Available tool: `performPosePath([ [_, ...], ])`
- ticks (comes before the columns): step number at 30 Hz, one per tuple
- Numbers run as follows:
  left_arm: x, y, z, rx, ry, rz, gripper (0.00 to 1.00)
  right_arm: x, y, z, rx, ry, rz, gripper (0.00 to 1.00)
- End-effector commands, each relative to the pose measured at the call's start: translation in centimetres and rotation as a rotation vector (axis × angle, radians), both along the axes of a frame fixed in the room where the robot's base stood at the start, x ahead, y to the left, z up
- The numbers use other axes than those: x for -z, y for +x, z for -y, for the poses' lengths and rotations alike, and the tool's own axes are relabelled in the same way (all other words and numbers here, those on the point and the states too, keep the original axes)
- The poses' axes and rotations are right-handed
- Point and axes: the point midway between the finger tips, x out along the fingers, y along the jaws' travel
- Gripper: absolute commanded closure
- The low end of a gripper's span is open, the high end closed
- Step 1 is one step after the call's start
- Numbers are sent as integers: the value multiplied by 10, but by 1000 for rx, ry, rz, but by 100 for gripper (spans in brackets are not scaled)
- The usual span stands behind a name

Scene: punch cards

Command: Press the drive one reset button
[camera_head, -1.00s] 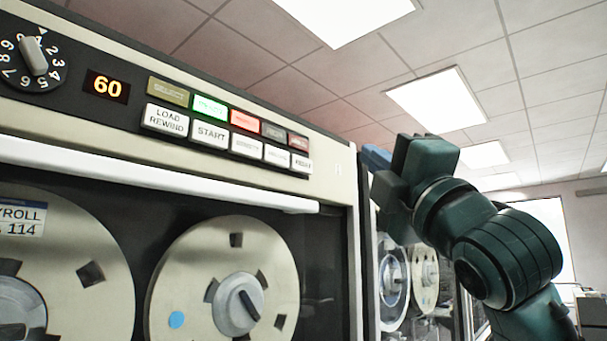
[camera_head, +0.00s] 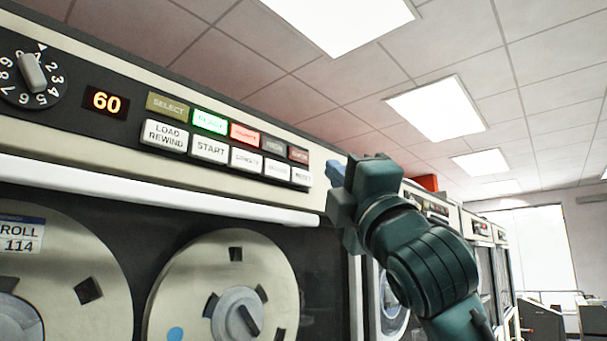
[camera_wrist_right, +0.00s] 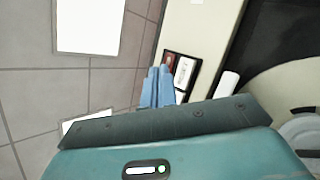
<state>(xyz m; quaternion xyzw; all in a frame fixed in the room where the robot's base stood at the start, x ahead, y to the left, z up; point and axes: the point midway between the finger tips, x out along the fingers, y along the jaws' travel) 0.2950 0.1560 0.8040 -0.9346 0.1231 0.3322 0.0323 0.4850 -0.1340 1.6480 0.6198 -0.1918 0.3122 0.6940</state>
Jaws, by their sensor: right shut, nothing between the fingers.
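The drive's reset button (camera_head: 302,177) is the white key at the right end of the lower button row on the tape drive's panel. A white key, likely the same one, also shows in the right wrist view (camera_wrist_right: 184,73). My right gripper (camera_head: 335,172) is shut and empty, a little right of the reset button in the head view. Its blue fingertips (camera_wrist_right: 157,82) point toward the panel in the wrist view, beside the keys. I cannot tell the gap in depth. My left gripper is not in view.
Other keys sit left of reset, including START (camera_head: 209,149) and LOAD REWIND (camera_head: 165,135). A red 60 display (camera_head: 105,101) and a dial (camera_head: 32,72) are farther left. A white bar (camera_head: 160,190) juts out below the panel. More drives (camera_head: 482,230) stand behind my right arm.

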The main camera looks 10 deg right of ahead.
Motion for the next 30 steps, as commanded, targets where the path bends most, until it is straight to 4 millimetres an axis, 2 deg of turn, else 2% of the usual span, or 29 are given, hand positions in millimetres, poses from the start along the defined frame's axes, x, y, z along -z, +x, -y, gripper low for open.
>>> performPosePath([
  [3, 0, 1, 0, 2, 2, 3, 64, 0, 11, -8, -1, 1, -1, 100],
  [9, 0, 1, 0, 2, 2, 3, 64, 0, 20, -15, 0, 0, 0, 100],
  [30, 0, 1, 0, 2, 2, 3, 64, 0, 21, -16, 0, 0, 1, 100],
])
